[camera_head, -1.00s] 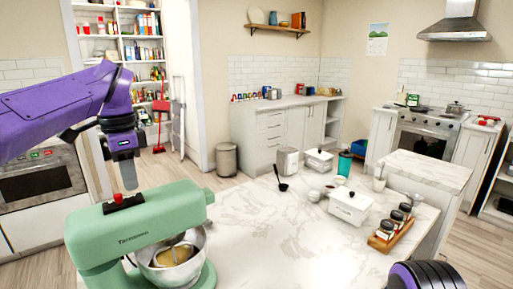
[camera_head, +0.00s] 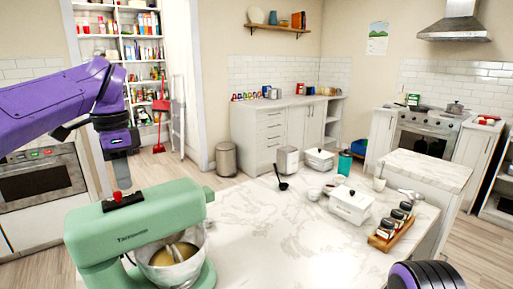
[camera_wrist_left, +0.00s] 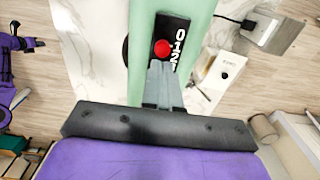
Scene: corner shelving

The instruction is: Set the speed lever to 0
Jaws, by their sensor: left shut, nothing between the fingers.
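A green stand mixer (camera_head: 140,220) stands at the left of the marble counter, with its whisk down in a metal bowl (camera_head: 178,262) of yellowish mix. Its speed lever has a red knob (camera_head: 118,196) on a black plate on the mixer's head. In the left wrist view the red knob (camera_wrist_left: 162,48) sits beside the "1" of the digits on the black plate (camera_wrist_left: 173,28); "0" is at the far end. My left gripper (camera_head: 124,186) is shut and empty, pointing down close to the knob. Its fingertips (camera_wrist_left: 158,66) show just short of the knob; contact is unclear. My right gripper is out of view.
A white box (camera_head: 350,204), a spice rack (camera_head: 383,245) and a dark ladle (camera_head: 283,186) are on the counter, to the right of the mixer. The counter (camera_head: 270,240) is clear just right of the bowl.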

